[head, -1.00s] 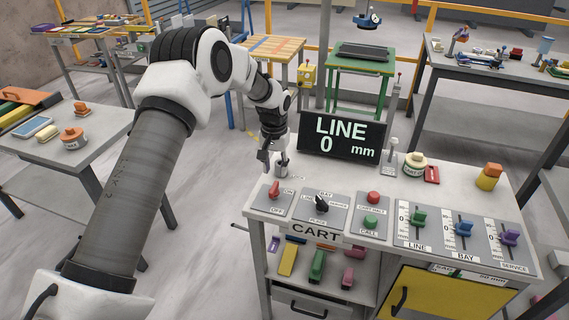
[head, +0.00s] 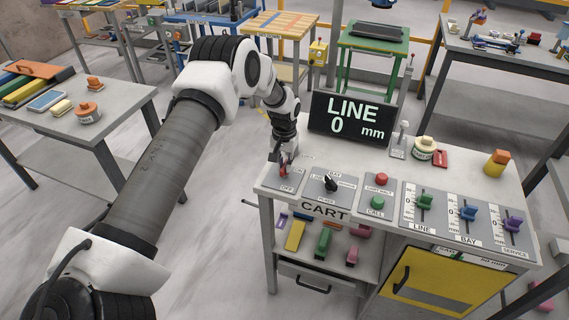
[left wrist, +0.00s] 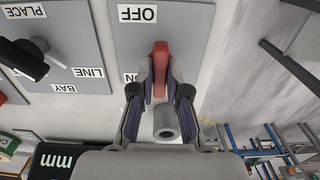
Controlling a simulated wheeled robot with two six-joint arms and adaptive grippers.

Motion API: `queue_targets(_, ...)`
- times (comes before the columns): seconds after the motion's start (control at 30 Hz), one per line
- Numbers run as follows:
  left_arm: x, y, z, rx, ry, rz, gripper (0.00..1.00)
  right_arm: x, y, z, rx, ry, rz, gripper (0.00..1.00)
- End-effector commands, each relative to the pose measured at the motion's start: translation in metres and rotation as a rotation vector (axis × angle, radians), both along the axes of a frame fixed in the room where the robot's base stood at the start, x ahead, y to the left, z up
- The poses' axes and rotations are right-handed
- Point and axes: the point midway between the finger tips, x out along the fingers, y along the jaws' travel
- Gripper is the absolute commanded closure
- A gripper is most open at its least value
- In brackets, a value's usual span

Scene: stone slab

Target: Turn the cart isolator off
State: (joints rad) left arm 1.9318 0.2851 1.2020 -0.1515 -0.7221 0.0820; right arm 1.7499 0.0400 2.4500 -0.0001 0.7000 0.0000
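The cart isolator is a red lever on a grey plate (head: 283,186) at the cart top's left corner, with OFF on the near side and ON on the far side. In the left wrist view the red lever (left wrist: 160,68) stands upside down to the labels, below OFF, with ON partly covered by a finger. My left gripper (left wrist: 160,80) has its fingertips drawn in on both sides of the lever, apparently touching it. In the head view the gripper (head: 282,165) hides most of the lever. My right gripper is not in view.
A black rotary knob (head: 330,184) sits just right of the isolator, then red and green buttons (head: 377,202) and sliders (head: 424,201). A grey hollow cylinder (left wrist: 166,122) stands close by the gripper. The LINE display (head: 350,118) rises behind.

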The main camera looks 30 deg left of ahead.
Motion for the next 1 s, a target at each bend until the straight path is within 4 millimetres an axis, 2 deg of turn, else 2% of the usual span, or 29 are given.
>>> queue_targets(0.47, 0.0002, -0.0001, -0.0008, 0.0, 0.0, 0.089, 1.0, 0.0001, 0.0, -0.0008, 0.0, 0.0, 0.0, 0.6)
queue_targets(1.0, 0.0005, -0.0001, -0.0003, -0.001, -0.002, 0.538, 1.0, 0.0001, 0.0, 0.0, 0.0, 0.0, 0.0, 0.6)
